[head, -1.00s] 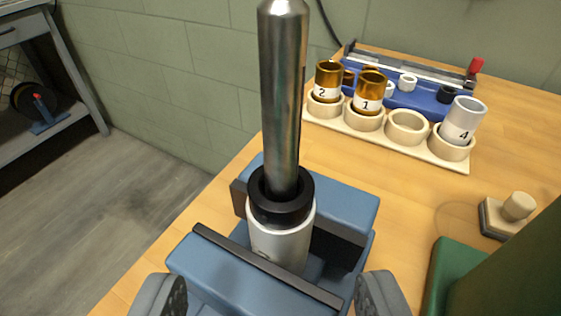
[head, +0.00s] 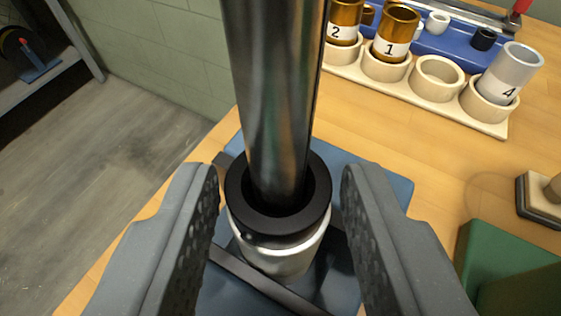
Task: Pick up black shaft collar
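The black shaft collar (head: 240,215) is a thick ring around the upright steel shaft (head: 268,90). It sits on top of a silver cylinder (head: 285,262). The cylinder stands between the jaws of a blue vise (head: 375,178), partly hidden by my gripper. My gripper (head: 279,190) is open, with one grey finger on the left of the collar and the other on its right. Small gaps seem to show between the fingers and the collar. The shaft hides the far part of the collar's opening.
A pale rack (head: 437,103) at the back holds labelled cups, with one ring-shaped holder empty. A blue tray (head: 450,25) with small parts lies behind it. A green block (head: 500,255) and a wooden-knobbed block (head: 540,195) stand at right. The bench's left edge is close.

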